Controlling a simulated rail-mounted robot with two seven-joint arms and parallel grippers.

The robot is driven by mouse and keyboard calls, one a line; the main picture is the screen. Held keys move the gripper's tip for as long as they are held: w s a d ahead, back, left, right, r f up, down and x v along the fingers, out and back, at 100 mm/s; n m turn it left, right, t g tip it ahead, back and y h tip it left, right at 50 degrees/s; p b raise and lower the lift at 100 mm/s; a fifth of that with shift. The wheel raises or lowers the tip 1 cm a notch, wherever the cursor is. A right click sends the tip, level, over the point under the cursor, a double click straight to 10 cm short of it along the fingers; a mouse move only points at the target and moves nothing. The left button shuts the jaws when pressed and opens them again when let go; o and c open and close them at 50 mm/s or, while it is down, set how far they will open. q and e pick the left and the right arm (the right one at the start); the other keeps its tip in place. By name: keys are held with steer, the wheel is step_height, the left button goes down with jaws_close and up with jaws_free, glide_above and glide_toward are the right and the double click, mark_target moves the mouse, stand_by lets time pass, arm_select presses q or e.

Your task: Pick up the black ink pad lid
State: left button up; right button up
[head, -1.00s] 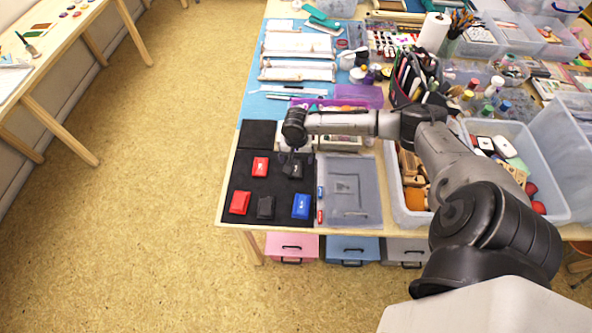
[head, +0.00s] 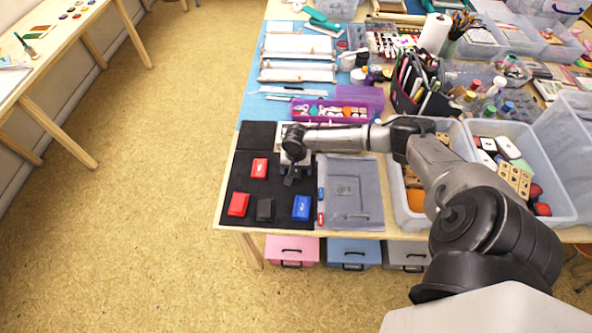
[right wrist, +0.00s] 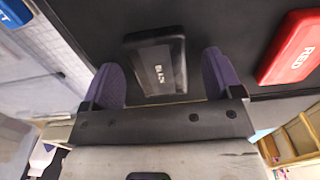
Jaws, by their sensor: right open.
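The black ink pad lid (right wrist: 157,65) is a dark block with white "BLACK" lettering, lying on the black mat (head: 240,180). In the right wrist view it sits between the two purple fingers of my right gripper (right wrist: 165,78), with gaps on both sides. The gripper is open and holds nothing. In the head view my right gripper (head: 297,178) is over the back right of the mat and hides the lid there. My left gripper is not in view.
Two red pads (head: 259,168) (head: 238,204), a dark grey pad (head: 265,209) and a blue pad (head: 301,207) are on the mat. A grey translucent tray (head: 350,212) lies to the right. Clear bins and supplies stand beyond it.

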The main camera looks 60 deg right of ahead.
steer(key=c, duration=1)
steer(key=shift+r, duration=0.1)
